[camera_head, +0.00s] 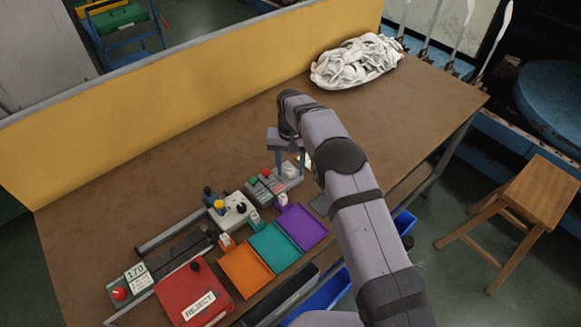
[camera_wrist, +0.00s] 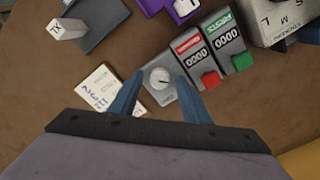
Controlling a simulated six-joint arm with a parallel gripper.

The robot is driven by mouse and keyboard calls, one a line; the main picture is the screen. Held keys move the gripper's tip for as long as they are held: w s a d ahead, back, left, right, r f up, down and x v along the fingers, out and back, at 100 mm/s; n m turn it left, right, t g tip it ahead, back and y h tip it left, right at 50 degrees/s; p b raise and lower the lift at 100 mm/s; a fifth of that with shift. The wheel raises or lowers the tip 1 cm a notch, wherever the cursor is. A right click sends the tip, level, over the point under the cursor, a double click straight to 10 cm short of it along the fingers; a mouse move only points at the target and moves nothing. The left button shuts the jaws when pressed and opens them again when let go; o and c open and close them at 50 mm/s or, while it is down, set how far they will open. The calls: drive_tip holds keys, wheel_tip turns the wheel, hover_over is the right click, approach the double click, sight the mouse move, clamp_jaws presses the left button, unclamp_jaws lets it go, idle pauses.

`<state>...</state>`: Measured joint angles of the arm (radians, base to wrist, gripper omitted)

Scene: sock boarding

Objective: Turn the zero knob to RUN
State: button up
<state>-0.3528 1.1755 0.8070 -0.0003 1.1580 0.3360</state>
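The zero knob (camera_wrist: 160,78) is a round silver dial with a dark pointer mark, set on a small grey box. It also shows as a pale disc in the head view (camera_head: 290,171). Its RUN label is not readable. My gripper (camera_wrist: 159,84) has its two blue fingers apart, one on each side of the knob, with nothing between them but the dial below. In the head view my gripper (camera_head: 290,160) points down over the knob box. I cannot tell whether the fingers touch the knob.
Beside the knob are a counter with a red button (camera_wrist: 211,79) and one with a green button (camera_wrist: 242,62). A handwritten card (camera_wrist: 105,92) lies left. Orange (camera_head: 245,272), teal (camera_head: 275,247) and purple (camera_head: 302,227) trays sit nearby. White socks (camera_head: 357,62) lie far back; brown table (camera_head: 200,150) is clear behind.

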sight(293, 172)
drive_tip(key=shift+r, duration=0.1)
drive_tip(key=shift+r+b, duration=1.05)
drive_tip(key=shift+r, duration=2.55)
drive_tip(key=shift+s+d+r, duration=0.15)
drive_tip(key=shift+d+r, duration=0.1)
drive_tip(key=shift+d, duration=0.2)
drive_tip(key=s+d+r, duration=0.3)
drive_tip(key=s+d, duration=0.3)
drive_tip(key=d, duration=0.2)
drive_tip(key=s+d+f, duration=0.1)
drive_tip(key=s+d, duration=0.4)
drive_tip(key=s, duration=0.8)
drive_tip(key=s+d+f, duration=0.2)
drive_tip(key=s+d, duration=0.4)
drive_tip(key=s, duration=0.7)
